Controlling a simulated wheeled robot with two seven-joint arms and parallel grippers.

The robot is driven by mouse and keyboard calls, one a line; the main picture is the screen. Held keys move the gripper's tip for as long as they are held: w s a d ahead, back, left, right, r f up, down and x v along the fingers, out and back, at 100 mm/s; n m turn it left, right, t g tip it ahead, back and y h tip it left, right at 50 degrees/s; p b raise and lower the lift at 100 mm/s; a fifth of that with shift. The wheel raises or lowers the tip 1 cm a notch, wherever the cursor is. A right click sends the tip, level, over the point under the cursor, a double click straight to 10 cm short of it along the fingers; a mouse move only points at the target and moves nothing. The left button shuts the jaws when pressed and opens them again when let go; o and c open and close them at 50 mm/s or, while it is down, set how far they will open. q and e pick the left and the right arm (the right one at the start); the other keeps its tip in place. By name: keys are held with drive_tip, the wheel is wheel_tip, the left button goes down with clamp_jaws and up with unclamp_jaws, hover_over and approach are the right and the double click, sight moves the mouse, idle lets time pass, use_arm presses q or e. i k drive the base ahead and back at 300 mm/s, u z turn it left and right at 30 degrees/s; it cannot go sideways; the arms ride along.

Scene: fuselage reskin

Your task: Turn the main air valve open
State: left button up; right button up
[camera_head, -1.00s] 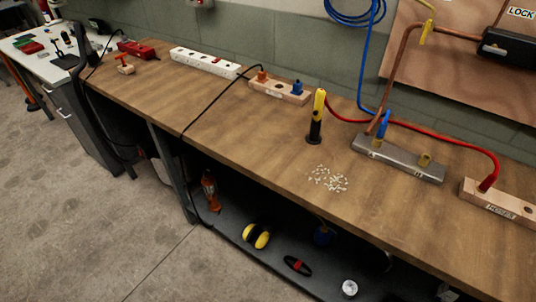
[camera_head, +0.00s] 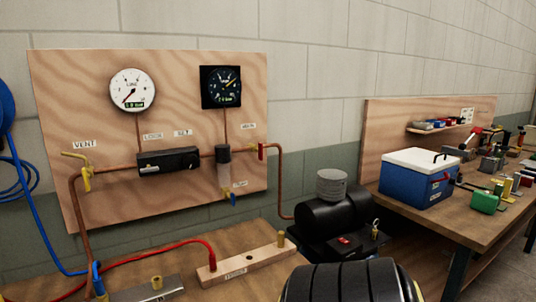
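A valve with a red handle (camera_head: 262,151) sits on the copper pipe at the right edge of the plywood gauge board, below a small label (camera_head: 248,128) too small to read surely. The handle hangs roughly upright, crosswise to the pipe. From there the copper pipe (camera_head: 280,180) bends down to a black compressor (camera_head: 335,220). The white round gauge (camera_head: 132,90) and the black square gauge (camera_head: 221,87) are on the board; their readings are too small to tell. Neither of my grippers is in view.
A yellow-handled valve (camera_head: 86,180) is under VENT; a black box (camera_head: 168,161) and a blue-handled drain (camera_head: 233,199) share the board. A wooden block (camera_head: 245,258) lies on the bench. A blue cooler (camera_head: 418,178) stands right. A rounded black ribbed thing (camera_head: 350,282) fills the bottom.

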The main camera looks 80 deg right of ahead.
sight(260, 149)
drive_tip(key=z, duration=2.15)
drive_tip(key=k, duration=0.7)
drive_tip(key=u, duration=0.7)
drive_tip(key=k, duration=0.4)
drive_tip(key=z, duration=1.05)
drive_tip(key=i, duration=1.75)
drive_tip(key=u, duration=0.95)
